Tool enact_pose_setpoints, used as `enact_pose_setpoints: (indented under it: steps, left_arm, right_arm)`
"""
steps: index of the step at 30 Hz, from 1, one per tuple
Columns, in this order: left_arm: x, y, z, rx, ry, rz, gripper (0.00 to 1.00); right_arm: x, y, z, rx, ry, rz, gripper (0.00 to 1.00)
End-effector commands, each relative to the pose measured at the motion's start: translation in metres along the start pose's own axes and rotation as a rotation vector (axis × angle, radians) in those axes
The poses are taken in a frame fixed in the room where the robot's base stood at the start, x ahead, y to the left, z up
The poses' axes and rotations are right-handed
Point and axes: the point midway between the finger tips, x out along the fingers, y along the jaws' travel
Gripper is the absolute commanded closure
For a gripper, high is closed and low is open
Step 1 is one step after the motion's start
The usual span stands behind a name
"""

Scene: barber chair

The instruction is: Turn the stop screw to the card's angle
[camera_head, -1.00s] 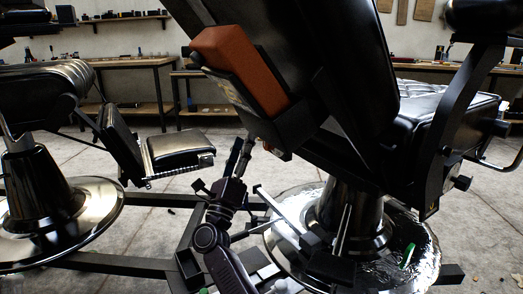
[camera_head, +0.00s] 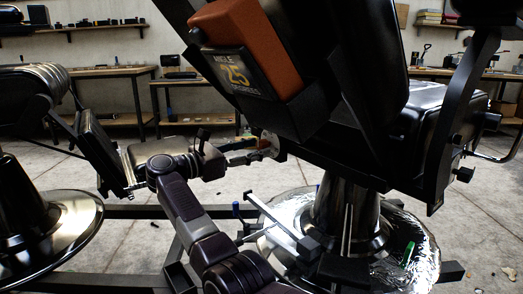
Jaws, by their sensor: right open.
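The card (camera_head: 236,73) is on the tilted black chair back below an orange pad; it reads "ANGLE" and "25", with a blurred lower line. A small pale and orange round part (camera_head: 269,144), perhaps the stop screw, sits at the chair back's lower edge; its angle cannot be read. My right gripper (camera_head: 249,151) is open, its fingers pointing right at this part. Whether they touch it or stand around it is unclear. My left gripper is out of view.
The barber chair (camera_head: 425,120) fills the upper right, on a shiny round base (camera_head: 420,250). Another chair (camera_head: 30,220) stands at left. A dark floor frame (camera_head: 120,264) with small items lies low. Workbenches (camera_head: 110,73) line the wall.

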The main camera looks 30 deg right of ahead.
Motion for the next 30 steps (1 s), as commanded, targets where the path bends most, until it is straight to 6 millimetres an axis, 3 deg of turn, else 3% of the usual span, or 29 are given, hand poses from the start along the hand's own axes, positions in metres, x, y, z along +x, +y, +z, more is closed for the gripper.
enact_pose_setpoints:
  steps: [6, 16, 27, 30]
  left_arm:
    - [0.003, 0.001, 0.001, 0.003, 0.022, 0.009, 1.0]
    - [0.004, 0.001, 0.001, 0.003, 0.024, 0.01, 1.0]
    - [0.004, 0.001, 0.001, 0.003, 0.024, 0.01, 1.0]
    - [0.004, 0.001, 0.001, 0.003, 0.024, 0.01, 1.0]
  right_arm:
    - [0.026, 0.0, 0.0, 0.0, -0.002, 0.0, 0.58]
    - [0.03, 0.001, 0.001, 0.0, -0.002, 0.002, 0.58]
    - [0.03, 0.001, 0.001, -0.001, -0.002, 0.002, 0.98]
    - [0.03, 0.001, 0.001, -0.001, -0.002, 0.003, 1.0]
